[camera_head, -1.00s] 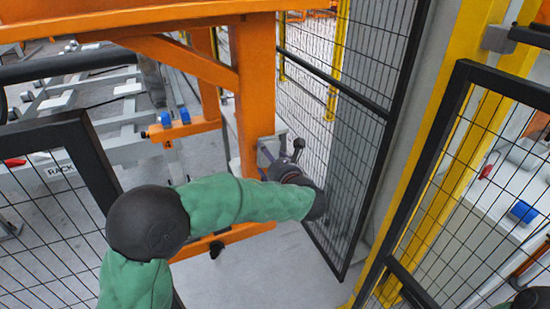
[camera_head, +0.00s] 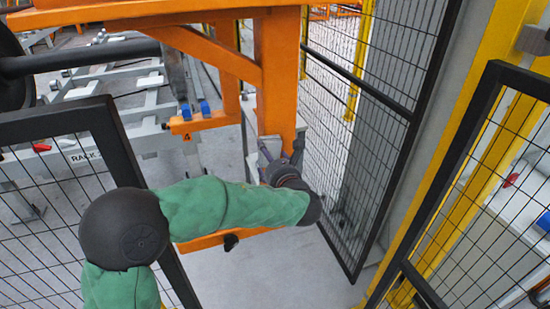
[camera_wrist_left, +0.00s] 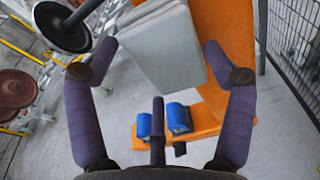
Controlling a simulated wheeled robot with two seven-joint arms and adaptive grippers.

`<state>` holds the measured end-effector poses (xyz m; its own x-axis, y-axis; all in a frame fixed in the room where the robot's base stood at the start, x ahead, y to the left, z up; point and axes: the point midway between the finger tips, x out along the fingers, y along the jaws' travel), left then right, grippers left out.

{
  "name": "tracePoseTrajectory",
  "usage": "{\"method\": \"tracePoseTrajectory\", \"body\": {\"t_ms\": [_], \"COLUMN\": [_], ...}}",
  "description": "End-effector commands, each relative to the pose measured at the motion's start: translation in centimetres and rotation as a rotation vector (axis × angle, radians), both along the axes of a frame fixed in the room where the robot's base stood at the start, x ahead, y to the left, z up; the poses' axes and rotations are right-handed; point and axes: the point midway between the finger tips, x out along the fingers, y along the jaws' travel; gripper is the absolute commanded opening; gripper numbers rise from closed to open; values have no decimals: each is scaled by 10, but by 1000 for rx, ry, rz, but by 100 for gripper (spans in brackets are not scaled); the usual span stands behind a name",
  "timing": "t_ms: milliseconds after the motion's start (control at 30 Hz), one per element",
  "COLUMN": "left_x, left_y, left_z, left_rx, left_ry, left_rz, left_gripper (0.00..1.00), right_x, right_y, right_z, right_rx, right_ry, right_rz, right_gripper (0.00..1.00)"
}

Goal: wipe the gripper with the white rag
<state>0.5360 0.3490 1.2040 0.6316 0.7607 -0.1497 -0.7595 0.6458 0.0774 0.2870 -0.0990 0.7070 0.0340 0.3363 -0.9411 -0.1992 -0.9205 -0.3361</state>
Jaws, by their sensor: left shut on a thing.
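My left gripper (camera_head: 281,157) is in front of the orange post, in the middle of the head view. In the left wrist view (camera_wrist_left: 160,52) its two dark fingers stand wide apart, with their tips against both sides of a pale grey-white folded block, which looks like the white rag (camera_wrist_left: 165,48). The rag also shows as a small pale patch beyond the fingers in the head view (camera_head: 269,148). Blue pads (camera_wrist_left: 178,118) sit on an orange bracket below it; I cannot tell if these belong to the gripper to be wiped. My right gripper is not in view.
The orange post (camera_head: 276,70) and beam rise close behind my left gripper. A black mesh panel (camera_head: 365,130) stands to its right. Another mesh fence (camera_head: 478,110) is at the right, and one (camera_head: 60,130) is at the left. Grey rack frames (camera_head: 75,158) lie beyond.

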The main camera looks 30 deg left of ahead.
Motion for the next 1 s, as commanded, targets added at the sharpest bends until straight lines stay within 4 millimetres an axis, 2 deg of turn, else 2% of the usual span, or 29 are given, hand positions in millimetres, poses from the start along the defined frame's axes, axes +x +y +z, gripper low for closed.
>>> {"method": "tracePoseTrajectory", "body": {"t_ms": [333,1000], "left_x": [-1,-36], "left_y": [-2,-43], "left_z": [1,1], "left_rx": [0,-1], "left_ry": [-1,-1], "left_rz": [-1,-3], "left_gripper": [56,56], "right_x": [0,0], "right_y": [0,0], "right_z": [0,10], "right_rx": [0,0], "right_ry": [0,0], "right_rz": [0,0], "right_gripper": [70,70]}}
